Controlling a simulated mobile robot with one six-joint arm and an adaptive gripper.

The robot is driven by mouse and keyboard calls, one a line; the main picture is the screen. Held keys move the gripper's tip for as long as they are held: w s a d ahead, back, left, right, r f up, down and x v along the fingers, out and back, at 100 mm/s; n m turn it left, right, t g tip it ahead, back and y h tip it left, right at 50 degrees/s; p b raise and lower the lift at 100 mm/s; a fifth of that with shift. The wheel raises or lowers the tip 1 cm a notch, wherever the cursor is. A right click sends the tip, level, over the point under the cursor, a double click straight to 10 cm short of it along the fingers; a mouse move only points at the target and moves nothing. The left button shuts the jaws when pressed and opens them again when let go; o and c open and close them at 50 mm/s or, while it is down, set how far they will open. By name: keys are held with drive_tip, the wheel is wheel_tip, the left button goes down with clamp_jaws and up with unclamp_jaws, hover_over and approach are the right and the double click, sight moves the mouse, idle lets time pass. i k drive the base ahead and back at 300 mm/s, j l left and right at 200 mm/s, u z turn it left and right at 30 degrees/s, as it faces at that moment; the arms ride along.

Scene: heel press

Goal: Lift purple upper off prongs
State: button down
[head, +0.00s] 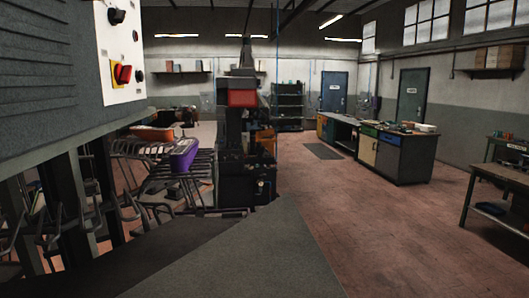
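The purple upper (184,155) is left of centre in the head view. It sits at the right end of a rack of bent metal prongs (178,186), above the floor. How the prongs enter it is hidden. My gripper is not in view, so nothing of mine shows at the upper.
An orange piece (152,133) lies behind the purple upper. A dark machine with a red box (242,97) stands close on the right. A large grey cabinet (45,65) with a red knob fills the upper left. Open floor (370,225) lies to the right, before a workbench (402,155).

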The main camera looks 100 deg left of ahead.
sight(183, 154)
drive_tip(key=u, duration=3.8)
drive_tip(key=l+u, duration=0.1)
drive_tip(key=l, duration=0.25)
drive_tip(key=k+l, duration=0.1)
drive_tip(key=l, duration=0.25)
drive_tip(key=u, duration=0.05)
